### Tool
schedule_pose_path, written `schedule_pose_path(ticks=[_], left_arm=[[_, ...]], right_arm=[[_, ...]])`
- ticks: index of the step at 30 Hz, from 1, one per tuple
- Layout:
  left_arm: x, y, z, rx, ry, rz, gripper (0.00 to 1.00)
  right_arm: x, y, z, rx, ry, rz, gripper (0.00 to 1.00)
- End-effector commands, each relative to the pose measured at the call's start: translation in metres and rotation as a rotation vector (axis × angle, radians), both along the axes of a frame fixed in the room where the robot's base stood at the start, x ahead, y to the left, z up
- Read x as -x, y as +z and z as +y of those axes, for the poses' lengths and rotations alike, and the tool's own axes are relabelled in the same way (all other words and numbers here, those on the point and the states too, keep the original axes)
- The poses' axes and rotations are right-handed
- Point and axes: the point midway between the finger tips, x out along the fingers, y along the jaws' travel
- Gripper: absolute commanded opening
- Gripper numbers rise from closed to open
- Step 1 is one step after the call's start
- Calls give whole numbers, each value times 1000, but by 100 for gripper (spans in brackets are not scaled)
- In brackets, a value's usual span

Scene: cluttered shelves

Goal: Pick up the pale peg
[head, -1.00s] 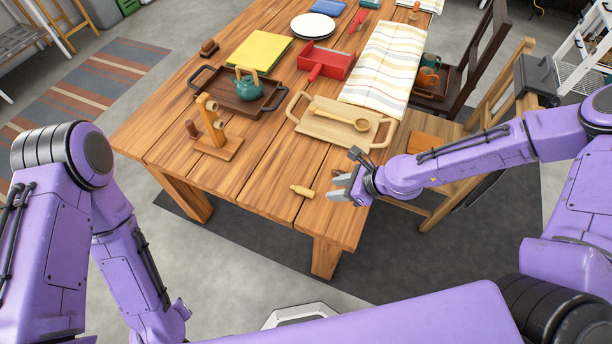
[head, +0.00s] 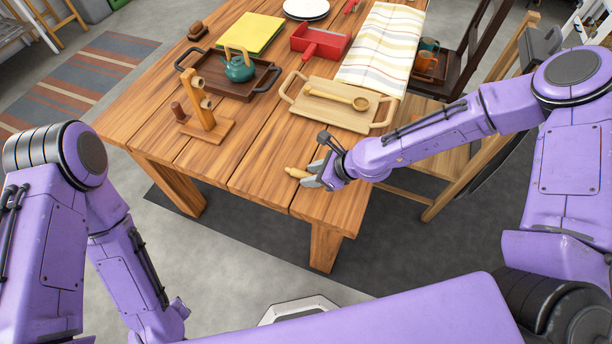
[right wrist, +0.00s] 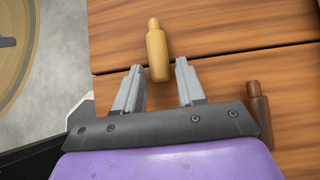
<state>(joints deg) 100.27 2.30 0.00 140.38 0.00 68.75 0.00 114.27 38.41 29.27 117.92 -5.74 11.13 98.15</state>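The pale peg (head: 296,173) lies on the wooden table near its front edge. In the right wrist view the pale peg (right wrist: 158,50) has its wider lower end between the tips of my right gripper (right wrist: 159,68), with gaps on both sides. My right gripper (head: 312,175) is open, low over the table, just right of the peg in the head view. A dark brown peg (right wrist: 259,108) shows at the right of the right wrist view, partly hidden by the gripper body. My left arm shows at the left of the head view; its gripper is not visible.
A wooden stand (head: 205,122) with a dark peg (head: 179,112) beside it is to the left. A pale tray (head: 318,110) with a ladle lies behind my gripper. A dark tray (head: 215,88) holds a teapot (head: 239,69). A chair (head: 455,155) stands at the right.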

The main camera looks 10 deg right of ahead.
Motion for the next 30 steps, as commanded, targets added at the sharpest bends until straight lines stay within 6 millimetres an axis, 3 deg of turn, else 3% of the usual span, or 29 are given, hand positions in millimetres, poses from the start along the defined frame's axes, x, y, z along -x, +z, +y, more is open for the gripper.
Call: schedule_pose_path(ticks=[1,2,5,10,30], left_arm=[[0,0,0,0,0,0,43],[0,0,0,0,0,0,43],[0,0,0,0,0,0,43],[0,2,0,0,0,0,43],[0,51,0,0,0,0,43]], right_arm=[[0,0,0,0,0,0,39],[0,0,0,0,0,0,33],[0,0,0,0,0,0,0],[0,3,0,0,0,0,0],[0,53,0,-1,0,-1,0]])
